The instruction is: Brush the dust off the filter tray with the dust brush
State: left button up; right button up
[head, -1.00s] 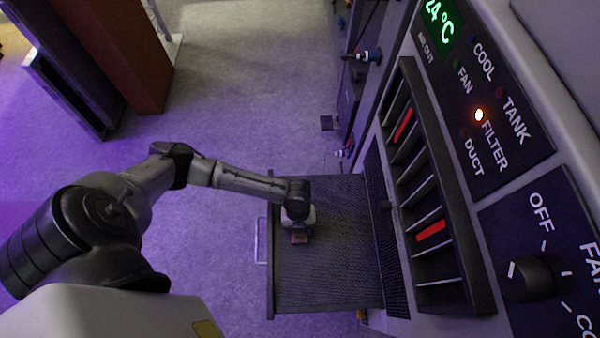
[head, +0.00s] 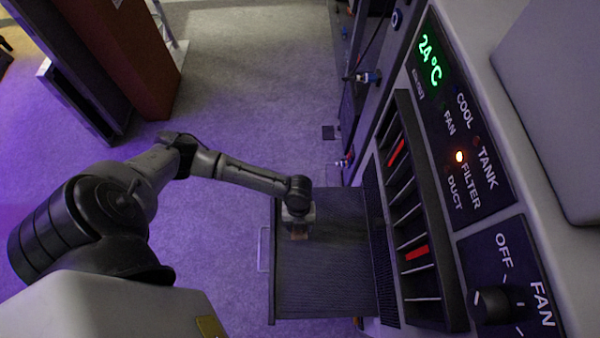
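The filter tray (head: 325,285) is a dark ribbed panel pulled out from the front of the unit, with a pale handle (head: 263,249) on its left edge. My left arm reaches in from the left, and my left gripper (head: 298,218) is over the upper left part of the tray. A small brown piece (head: 299,233), perhaps part of the dust brush, shows just below the gripper. The fingers are hidden from above, so their grip is unclear. I cannot make out dust on the tray. My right gripper is not in view.
The unit's panel (head: 462,130) has a lit FILTER lamp and a green 24°C display. A louvred vent (head: 412,215) and a fan knob (head: 492,304) are beside the tray. A brown cabinet (head: 130,60) stands at the upper left. The floor between is clear.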

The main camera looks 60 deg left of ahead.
pick_arm(q)
jog(key=shift+r+p, duration=1)
jog(key=shift+r, duration=0.2)
jog(key=shift+s, duration=0.1)
